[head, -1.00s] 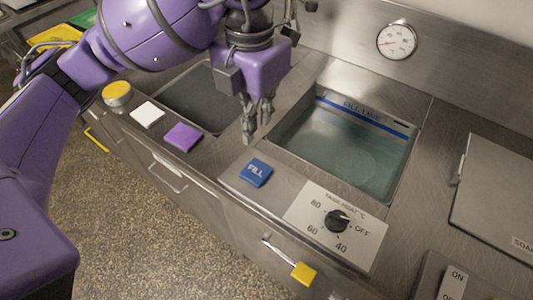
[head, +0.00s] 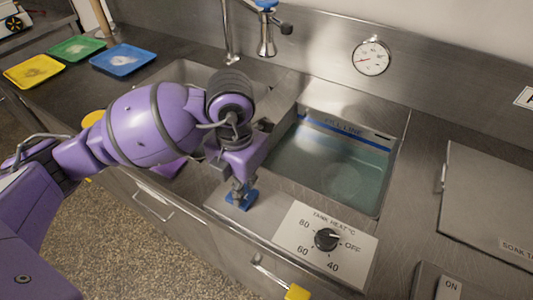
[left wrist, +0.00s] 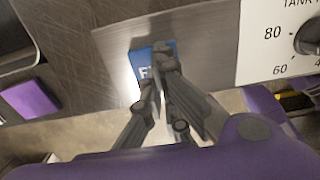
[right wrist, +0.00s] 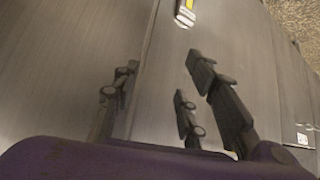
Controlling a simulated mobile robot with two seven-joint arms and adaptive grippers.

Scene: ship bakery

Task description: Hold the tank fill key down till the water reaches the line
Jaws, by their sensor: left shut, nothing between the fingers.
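The blue fill key (head: 248,203) sits on the steel counter in front of the tank, partly covered by my left gripper (head: 238,190). In the left wrist view the shut, empty fingertips (left wrist: 160,66) are over the key (left wrist: 138,72), covering part of its lettering. I cannot tell whether they press it. The tank (head: 393,190) holds clear greenish water (head: 325,172). The water's surface looks below the blue fill line (head: 345,134) on the back wall. My right gripper (right wrist: 160,90) is open and empty, with plain steel panels beyond it.
The tank heat dial (head: 326,239) is right of the key. A round gauge (head: 372,57) is on the back wall. Yellow (head: 34,71), green (head: 76,48) and blue (head: 122,59) trays lie at the back left.

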